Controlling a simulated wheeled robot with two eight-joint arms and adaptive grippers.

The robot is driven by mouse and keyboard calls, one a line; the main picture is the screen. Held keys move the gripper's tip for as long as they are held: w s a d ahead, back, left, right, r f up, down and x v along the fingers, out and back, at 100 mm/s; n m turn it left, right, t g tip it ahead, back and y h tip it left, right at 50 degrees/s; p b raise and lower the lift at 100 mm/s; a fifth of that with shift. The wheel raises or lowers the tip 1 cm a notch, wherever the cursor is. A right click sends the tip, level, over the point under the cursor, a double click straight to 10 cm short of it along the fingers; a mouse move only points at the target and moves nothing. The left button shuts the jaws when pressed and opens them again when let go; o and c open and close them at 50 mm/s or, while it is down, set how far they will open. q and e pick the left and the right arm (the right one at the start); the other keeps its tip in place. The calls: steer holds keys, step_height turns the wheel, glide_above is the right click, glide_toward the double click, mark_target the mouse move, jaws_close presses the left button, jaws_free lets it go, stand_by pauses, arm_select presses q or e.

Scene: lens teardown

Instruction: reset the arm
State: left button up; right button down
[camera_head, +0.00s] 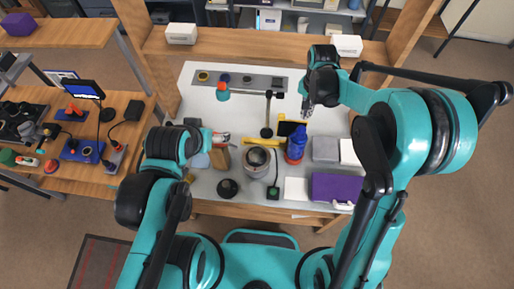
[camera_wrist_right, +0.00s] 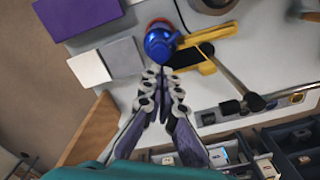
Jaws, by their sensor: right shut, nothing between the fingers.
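My right gripper (camera_head: 306,110) is over the back right part of the white workbench (camera_head: 205,185), with its fingers together and nothing between them. In the right wrist view its closed fingertips (camera_wrist_right: 165,74) appear just beside the blue top of a bottle-like object (camera_wrist_right: 160,42); I cannot tell whether they touch. In the head view that blue object (camera_head: 296,145) stands in front of the right gripper. My left arm (camera_head: 178,145) reaches over the bench's left side. Its gripper is around the red and metallic items there, and its fingers cannot be made out clearly.
A silver pot (camera_head: 257,160), a black stand (camera_head: 267,115) and a yellow-handled tool (camera_head: 232,141) lie mid-bench. A purple box (camera_head: 333,188) and grey box (camera_head: 325,149) sit at right. A wooden shelf (camera_head: 260,48) crosses the back.

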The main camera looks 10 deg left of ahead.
steer(key=s+d+f+n+t+b, duration=0.3)
steer(key=s+f+b, duration=0.1)
steer(key=s+b, duration=0.5)
steer(key=s+d+f+n+t+b, duration=0.3)
steer(key=s+d+f+t+b, duration=0.1)
steer(key=s+b, duration=0.5)
steer(key=shift+s+f+b, duration=0.3)
steer(key=shift+s+b, duration=0.05)
steer(key=shift+b, duration=0.8)
stand_by(0.5)
